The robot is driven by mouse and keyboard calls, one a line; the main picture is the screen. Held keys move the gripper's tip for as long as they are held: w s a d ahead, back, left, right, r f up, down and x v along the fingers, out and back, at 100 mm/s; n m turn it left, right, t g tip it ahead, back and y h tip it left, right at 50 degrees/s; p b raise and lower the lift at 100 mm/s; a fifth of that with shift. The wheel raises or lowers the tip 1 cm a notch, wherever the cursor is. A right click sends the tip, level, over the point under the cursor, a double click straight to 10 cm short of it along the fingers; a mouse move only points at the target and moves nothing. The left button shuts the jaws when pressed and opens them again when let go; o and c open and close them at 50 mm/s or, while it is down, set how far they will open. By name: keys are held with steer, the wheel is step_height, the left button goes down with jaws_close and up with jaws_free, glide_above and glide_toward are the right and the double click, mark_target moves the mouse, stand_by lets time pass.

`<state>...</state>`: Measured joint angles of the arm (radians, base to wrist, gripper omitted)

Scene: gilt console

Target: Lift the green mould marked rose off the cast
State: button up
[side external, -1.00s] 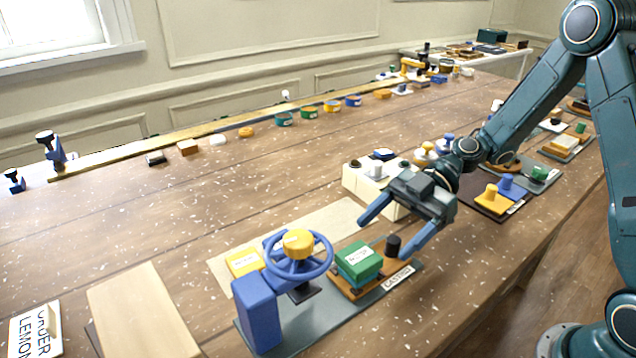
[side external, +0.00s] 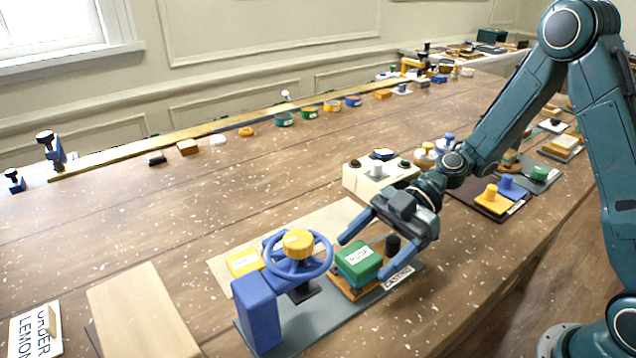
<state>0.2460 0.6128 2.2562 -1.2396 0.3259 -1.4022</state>
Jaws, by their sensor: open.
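The green mould marked rose (side external: 359,261) sits on an orange-brown base (side external: 343,287) on the grey casting board (side external: 318,325), right of the blue handwheel press. The cast itself is hidden beneath the mould. My gripper (side external: 364,260) is open, with one blue finger behind the mould and the other in front on its right side. The fingertips appear close to the mould, but I cannot tell whether they touch it. A black knob (side external: 392,245) stands just right of the mould, under my gripper.
The blue press (side external: 258,312) with its wheel (side external: 328,254) and yellow hub stands close on the left. A yellow mould (side external: 243,262) lies behind it. A cream control box (side external: 362,182) stands behind my gripper. The table's front edge is to the right.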

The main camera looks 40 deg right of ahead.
mark_target(370, 247)
steer(key=c, duration=1.2)
steer(key=shift+r, duration=0.15)
steer(key=shift+r, duration=4.85)
steer(key=shift+w, duration=0.1)
